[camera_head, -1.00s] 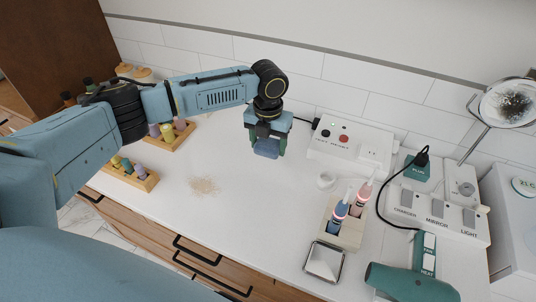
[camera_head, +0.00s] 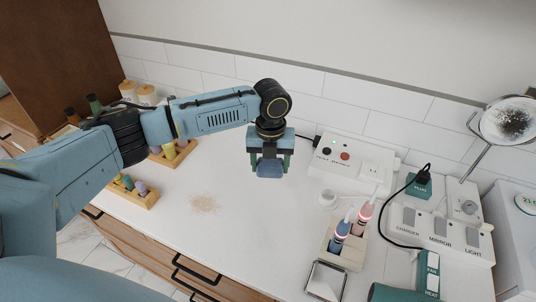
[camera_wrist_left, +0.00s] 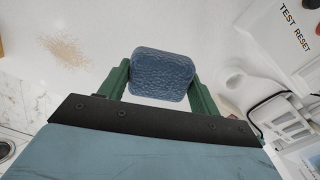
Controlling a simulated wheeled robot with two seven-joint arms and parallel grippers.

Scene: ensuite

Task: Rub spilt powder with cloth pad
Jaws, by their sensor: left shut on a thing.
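My left gripper (camera_head: 270,163) is shut on the blue cloth pad (camera_head: 269,170). It holds the pad over the white counter, in front of the outlet box. In the left wrist view the pad (camera_wrist_left: 162,75) sits between the two green fingers (camera_wrist_left: 162,82). The spilt powder (camera_head: 205,203) is a small tan patch on the counter, to the left of and nearer than the pad. The powder also shows in the left wrist view (camera_wrist_left: 67,51), apart from the pad. My right gripper is not in view.
Wooden racks with small bottles (camera_head: 140,190) stand left of the powder. On the right are the white outlet box (camera_head: 350,160), a bottle holder (camera_head: 345,245), a metal-framed item (camera_head: 325,281), a switch panel (camera_head: 440,230) and a green hairdryer (camera_head: 395,293). The counter between powder and pad is clear.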

